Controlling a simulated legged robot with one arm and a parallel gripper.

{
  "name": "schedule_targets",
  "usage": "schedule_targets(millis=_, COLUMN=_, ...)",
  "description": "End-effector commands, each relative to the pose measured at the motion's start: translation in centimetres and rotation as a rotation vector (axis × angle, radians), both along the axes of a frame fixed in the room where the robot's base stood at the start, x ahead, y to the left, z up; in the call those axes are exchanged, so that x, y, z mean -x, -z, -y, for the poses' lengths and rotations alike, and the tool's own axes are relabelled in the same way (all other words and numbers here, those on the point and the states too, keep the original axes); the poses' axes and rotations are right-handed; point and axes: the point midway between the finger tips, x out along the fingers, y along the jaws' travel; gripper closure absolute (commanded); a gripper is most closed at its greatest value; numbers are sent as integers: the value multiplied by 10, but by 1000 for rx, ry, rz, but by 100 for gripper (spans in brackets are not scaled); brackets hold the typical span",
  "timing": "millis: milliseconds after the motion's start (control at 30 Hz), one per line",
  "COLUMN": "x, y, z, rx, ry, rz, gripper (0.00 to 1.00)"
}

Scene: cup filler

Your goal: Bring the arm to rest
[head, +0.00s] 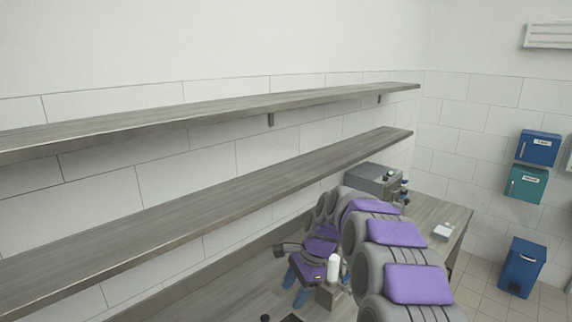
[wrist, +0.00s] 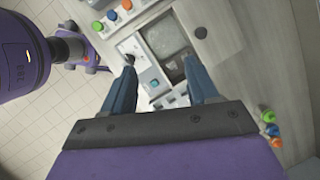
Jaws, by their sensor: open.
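My gripper (head: 293,287) shows in the head view at the lower middle, with its blue fingers apart above the wooden counter. In the wrist view my gripper (wrist: 160,64) has its two blue fingers spread wide with nothing held between them. Beyond the fingers lies a pale machine panel with a dark square recess (wrist: 167,40) and a small blue button (wrist: 154,84). My grey and purple arm links fill the lower right of the head view and hide part of the counter.
Two long wooden shelves, the upper (head: 230,108) and the lower (head: 230,190), run along the wall. A white bottle (head: 333,267) stands near my gripper. A grey box-shaped machine (head: 372,180) is at the counter's far end. Blue bin (head: 521,266) stands at right.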

Motion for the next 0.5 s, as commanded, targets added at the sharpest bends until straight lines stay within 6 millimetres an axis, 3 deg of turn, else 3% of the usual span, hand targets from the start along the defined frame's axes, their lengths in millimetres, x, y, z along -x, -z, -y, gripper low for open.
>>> schedule_targets(millis=267, x=84, y=-17, z=18, rx=42, ry=-268, rz=63, gripper=41)
schedule_targets(millis=500, x=160, y=-18, z=38, rx=85, ry=-494, rz=101, gripper=41)
